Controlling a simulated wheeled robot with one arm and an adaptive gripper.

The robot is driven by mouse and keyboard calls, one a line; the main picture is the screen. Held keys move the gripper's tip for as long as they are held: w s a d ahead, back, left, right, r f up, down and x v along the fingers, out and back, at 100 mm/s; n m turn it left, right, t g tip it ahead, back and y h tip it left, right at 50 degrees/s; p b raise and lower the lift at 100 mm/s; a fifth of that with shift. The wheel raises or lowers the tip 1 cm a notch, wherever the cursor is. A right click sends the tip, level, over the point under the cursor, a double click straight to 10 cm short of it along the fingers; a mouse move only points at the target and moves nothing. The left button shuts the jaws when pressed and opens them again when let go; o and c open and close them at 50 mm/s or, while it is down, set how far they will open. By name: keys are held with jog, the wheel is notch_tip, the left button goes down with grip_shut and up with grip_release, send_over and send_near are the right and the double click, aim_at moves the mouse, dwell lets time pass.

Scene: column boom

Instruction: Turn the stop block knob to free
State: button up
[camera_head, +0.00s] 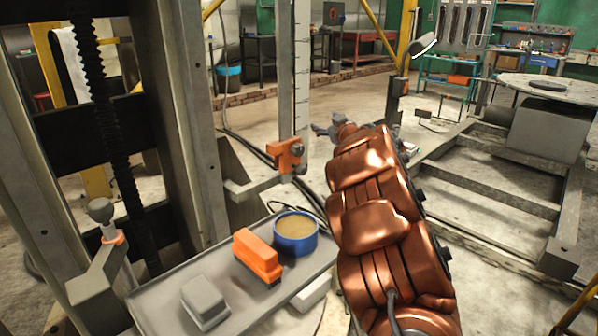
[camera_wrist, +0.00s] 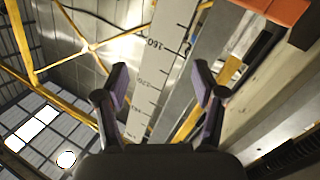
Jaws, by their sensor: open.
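The orange stop block (camera_head: 283,155) sits on the upright ruled scale post (camera_head: 302,70) in the head view. Its dark knob (camera_head: 297,150) is on the block's right side; its setting is too small to read. My gripper (camera_head: 316,129) is just right of and slightly above the block in the picture; the gap in depth is unclear. In the wrist view my gripper (camera_wrist: 160,76) is open and empty, its two fingers apart, with the ruled scale post (camera_wrist: 152,85) showing beyond them. An orange part (camera_wrist: 278,10), probably the stop block, is cut off at the upper right; no knob is clearly seen there.
A tall column with a dark screw (camera_head: 95,90) stands left. A steel floor frame (camera_head: 480,150) lies right. Floor behind the post is open.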

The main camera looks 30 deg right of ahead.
aim_at(301, 151)
jog(key=a+f+n+y+b, duration=0.35)
jog(key=f+y, duration=0.35)
jog(key=f, duration=0.4)
jog(key=shift+b+x, duration=1.3)
jog(key=shift+x, duration=2.65)
jog(key=shift+d, duration=0.1)
jog(key=c, duration=1.1)
jog(key=shift+c, duration=0.3)
